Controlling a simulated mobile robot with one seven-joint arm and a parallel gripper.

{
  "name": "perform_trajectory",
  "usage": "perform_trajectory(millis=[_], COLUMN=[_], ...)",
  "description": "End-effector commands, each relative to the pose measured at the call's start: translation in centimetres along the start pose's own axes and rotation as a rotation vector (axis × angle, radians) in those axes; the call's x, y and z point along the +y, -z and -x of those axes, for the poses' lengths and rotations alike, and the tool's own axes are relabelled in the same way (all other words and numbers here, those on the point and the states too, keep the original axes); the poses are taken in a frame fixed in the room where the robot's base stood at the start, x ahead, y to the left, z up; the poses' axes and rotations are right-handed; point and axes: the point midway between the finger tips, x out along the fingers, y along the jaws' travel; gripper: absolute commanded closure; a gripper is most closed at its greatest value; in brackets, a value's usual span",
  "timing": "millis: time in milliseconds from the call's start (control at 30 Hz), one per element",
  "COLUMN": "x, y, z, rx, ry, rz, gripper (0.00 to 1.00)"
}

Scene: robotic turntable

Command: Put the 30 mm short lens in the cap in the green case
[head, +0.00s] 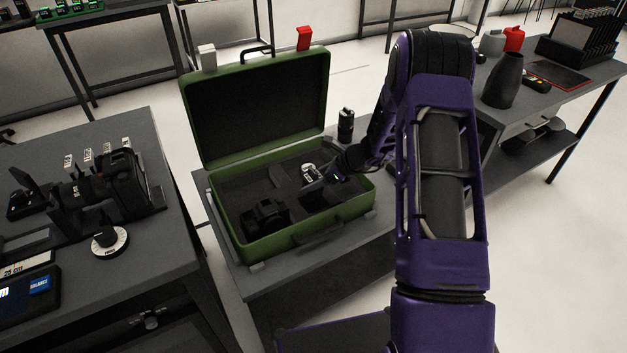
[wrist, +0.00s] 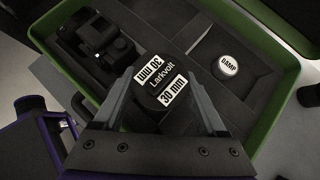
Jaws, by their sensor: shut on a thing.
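The 30 mm short lens (wrist: 163,78) is dark, with white labels reading "30 mm" and the word "Larkvolt" on its top face. It sits between the two fingers of my gripper (wrist: 162,100), which is shut on it. The lens (head: 311,172) also shows in the head view, with my gripper (head: 322,180) over the right part of the open green case (head: 268,252). The case's green rim (wrist: 272,132) surrounds the lens in the wrist view. Whether the lens touches the case floor, I cannot tell. The fingers hide its lower part.
A black camera (head: 265,217) lies in the left part of the case; a round white-topped piece marked "DAMP" (wrist: 229,66) sits in its right part. The raised lid (head: 258,110) stands behind. A dark cylinder (head: 346,127) stands behind the case's right side. A cluttered table (head: 150,240) is at left.

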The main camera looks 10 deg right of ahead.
Motion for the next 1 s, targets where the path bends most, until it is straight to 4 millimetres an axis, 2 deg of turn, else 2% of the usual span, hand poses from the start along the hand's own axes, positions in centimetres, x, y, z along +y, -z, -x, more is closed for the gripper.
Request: perform_trajectory(millis=[500, 1000], x=[0.0, 0.0], y=[3.4, 3.6], z=[-3.4, -3.7], rx=[-0.002, -0.002], ry=[0.001, 0.001], rz=[-0.001, 0.000], gripper=[1.00, 1.00])
